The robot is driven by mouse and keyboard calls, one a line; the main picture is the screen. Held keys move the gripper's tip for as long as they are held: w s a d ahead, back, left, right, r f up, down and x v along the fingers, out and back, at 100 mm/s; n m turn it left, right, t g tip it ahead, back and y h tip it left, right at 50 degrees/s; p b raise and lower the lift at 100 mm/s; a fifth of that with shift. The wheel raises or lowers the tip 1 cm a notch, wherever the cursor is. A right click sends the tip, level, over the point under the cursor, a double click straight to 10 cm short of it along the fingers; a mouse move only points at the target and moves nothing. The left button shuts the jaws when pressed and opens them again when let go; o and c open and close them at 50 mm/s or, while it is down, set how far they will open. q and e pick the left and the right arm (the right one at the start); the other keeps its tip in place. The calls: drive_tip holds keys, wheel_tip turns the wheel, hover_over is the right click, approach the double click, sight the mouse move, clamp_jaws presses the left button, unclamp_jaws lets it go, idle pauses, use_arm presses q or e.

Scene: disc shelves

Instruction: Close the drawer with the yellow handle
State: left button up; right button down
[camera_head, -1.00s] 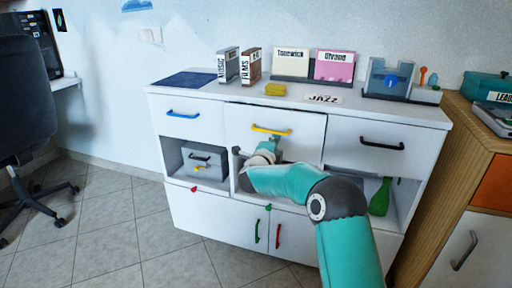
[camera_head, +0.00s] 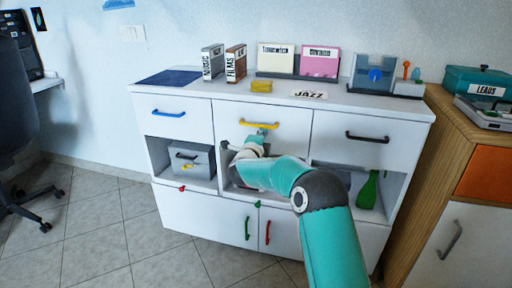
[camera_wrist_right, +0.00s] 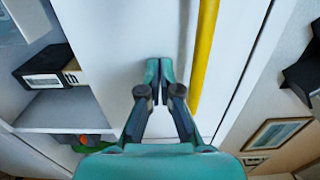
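The drawer with the yellow handle (camera_head: 290,120) is the top middle drawer of the white cabinet. Its front looks flush, or nearly flush, with the drawers on both sides. The yellow handle (camera_head: 259,125) runs across its front and shows large in the right wrist view (camera_wrist_right: 204,50). My right gripper (camera_wrist_right: 160,68) has its fingertips together with nothing between them. They are at the white drawer front, beside the handle and not around it; I cannot tell if they touch. In the head view the gripper (camera_head: 260,135) is just below the handle, partly hidden by my arm. My left gripper is not in view.
A blue-handled drawer (camera_head: 190,123) and a black-handled drawer (camera_head: 345,142) flank it. Below are open compartments with a grey box (camera_head: 200,160) and a green bottle (camera_head: 368,190). Binders, card holders and a yellow block (camera_head: 261,86) stand on top. A wooden cabinet (camera_head: 425,180) stands at right.

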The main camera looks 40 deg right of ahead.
drive_tip(key=v, duration=1.4)
drive_tip(key=a+f+n+t+y, duration=0.1)
drive_tip(key=a+f+n+y, duration=0.3)
drive_tip(key=f, duration=1.1)
drive_tip(key=s+a+f+n+g+y, duration=0.1)
drive_tip(key=s+a+f+n+y, duration=0.3)
drive_tip(key=a+f, duration=0.45)
drive_tip(key=s+a+f+n+y, duration=0.2)
drive_tip(key=a+f+n+y, duration=0.35)
drive_tip(key=f, duration=0.55)
drive_tip(key=s+a+f+n+g+y, duration=0.2)
drive_tip(key=s+a+f+n+g, duration=0.1)
drive_tip(key=s+a+f+n, duration=0.25)
drive_tip(key=s+a+f+n+g+y, duration=0.2)
drive_tip(key=s+a+f+n, duration=0.15)
drive_tip(key=s+a, duration=0.45)
drive_tip(key=s+a+r+n+g+y, duration=0.1)
drive_tip(key=s+a+n+g+y, duration=0.25)
drive_tip(key=s, duration=0.55)
wheel_tip(320, 180, up, 35)
drive_tip(key=n+h+p, duration=0.1)
drive_tip(key=p, duration=3.4)
drive_tip(key=shift+d+n+h, duration=0.3)
drive_tip(key=shift+d, duration=0.05)
